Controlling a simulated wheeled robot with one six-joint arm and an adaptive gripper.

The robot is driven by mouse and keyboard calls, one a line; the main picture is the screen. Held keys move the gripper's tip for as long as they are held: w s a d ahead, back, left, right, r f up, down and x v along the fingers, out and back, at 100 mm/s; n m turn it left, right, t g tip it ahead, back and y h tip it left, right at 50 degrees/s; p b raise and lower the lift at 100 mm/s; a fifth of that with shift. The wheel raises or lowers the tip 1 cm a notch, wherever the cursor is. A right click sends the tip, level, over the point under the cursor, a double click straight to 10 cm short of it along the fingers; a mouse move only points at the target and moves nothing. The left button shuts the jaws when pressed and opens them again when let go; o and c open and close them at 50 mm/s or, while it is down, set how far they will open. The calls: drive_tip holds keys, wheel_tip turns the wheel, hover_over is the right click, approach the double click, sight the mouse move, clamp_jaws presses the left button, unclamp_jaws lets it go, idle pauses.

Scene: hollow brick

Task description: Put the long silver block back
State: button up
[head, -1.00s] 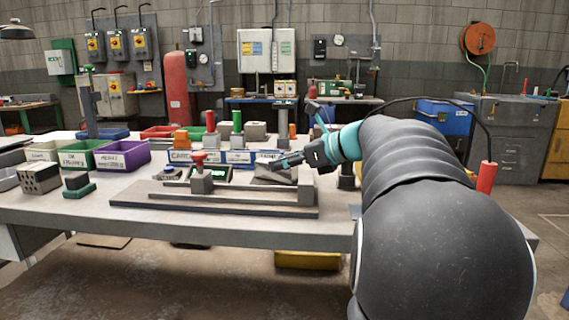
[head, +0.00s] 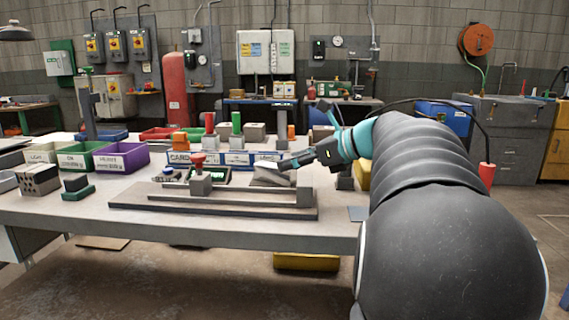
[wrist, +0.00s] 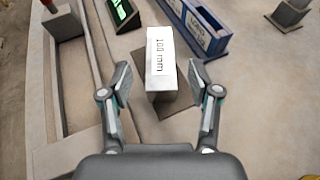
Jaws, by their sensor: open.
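The long silver block (wrist: 162,62) shows in the wrist view, marked "100 mm" on its upper face. It lies on or just over a darker flat patch on the bench. My gripper (wrist: 158,82) is open, with one finger on each side of the block's near part. Gaps show between the fingers and the block, so it is not clamped. In the head view my gripper (head: 298,160) is low over the bench beside a pale grey block (head: 272,174), small and partly covered there.
A blue labelled rack (wrist: 196,22) stands just beyond the block on the right. The grey stepped fixture (head: 215,208) with a red-knobbed clamp (head: 200,183) lies along the bench front. Coloured bins (head: 122,157) stand at the left. The bench right of the block looks clear in the wrist view.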

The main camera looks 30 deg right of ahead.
drive_tip(key=v, duration=0.9)
drive_tip(key=shift+p, duration=0.3)
